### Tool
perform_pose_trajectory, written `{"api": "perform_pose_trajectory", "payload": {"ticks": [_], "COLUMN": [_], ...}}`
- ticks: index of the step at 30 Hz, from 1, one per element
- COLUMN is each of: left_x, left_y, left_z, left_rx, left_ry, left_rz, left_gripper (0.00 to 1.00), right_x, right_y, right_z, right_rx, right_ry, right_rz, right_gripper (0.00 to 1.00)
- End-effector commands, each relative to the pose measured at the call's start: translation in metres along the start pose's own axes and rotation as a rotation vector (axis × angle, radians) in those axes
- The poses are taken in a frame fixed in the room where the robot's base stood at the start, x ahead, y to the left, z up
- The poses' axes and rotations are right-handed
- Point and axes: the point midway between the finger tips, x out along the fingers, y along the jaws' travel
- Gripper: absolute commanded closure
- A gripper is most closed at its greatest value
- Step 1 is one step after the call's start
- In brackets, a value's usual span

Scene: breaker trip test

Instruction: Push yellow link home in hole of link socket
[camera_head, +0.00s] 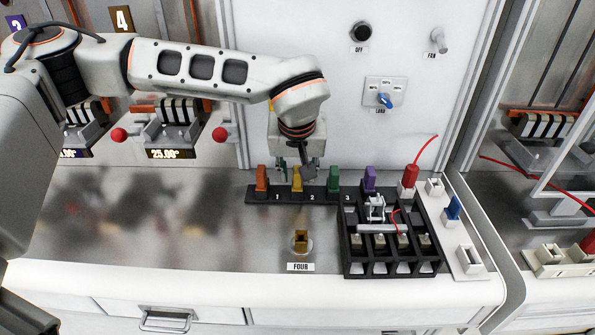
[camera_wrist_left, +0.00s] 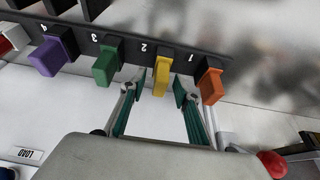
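The yellow link (camera_head: 297,181) stands upright in a black rack (camera_head: 323,198), between an orange link and a green link. In the left wrist view the yellow link (camera_wrist_left: 162,74) shows between the two fingertips. My left gripper (camera_head: 296,169) is at the rack, pointing down. Its fingers (camera_wrist_left: 157,92) are open, one on each side of the yellow link, with visible gaps. I cannot tell which holder is the link socket; white sockets (camera_head: 469,260) stand on a strip at the right. My right gripper is not in view.
The orange (camera_head: 261,178), green (camera_head: 333,179) and purple (camera_head: 370,179) links stand close by. A black compartment tray (camera_head: 358,270) stands right of centre. A brass-coloured block (camera_head: 301,238) sits behind the FOUR label. The metal worktop at left is clear.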

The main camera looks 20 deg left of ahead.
Motion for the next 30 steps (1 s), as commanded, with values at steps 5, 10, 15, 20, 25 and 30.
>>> {"api": "perform_pose_trajectory", "payload": {"ticks": [5, 10, 15, 20, 25, 30], "left_x": [-0.002, -0.021, -0.056, -0.087, -0.11, -0.119], "left_y": [0.0, 0.001, 0.001, 0.0, 0.0, 0.0], "left_z": [0.0, -0.001, -0.001, -0.001, -0.001, 0.0], "left_rx": [0.0, 0.001, 0.0, 0.001, 0.001, 0.0], "left_ry": [0.0, 0.004, 0.005, 0.004, 0.003, 0.0], "left_rz": [0.0, 0.002, 0.002, 0.001, 0.001, 0.0], "left_gripper": [0.68, 0.68, 0.68, 0.68, 0.68, 0.68], "right_x": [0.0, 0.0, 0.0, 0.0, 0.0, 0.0], "right_y": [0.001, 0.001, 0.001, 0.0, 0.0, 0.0], "right_z": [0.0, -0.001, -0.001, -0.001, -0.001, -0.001], "right_rx": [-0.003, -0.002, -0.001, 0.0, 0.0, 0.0], "right_ry": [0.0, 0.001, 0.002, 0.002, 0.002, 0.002], "right_rz": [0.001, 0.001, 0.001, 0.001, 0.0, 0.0], "right_gripper": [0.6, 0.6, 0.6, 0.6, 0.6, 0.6]}}
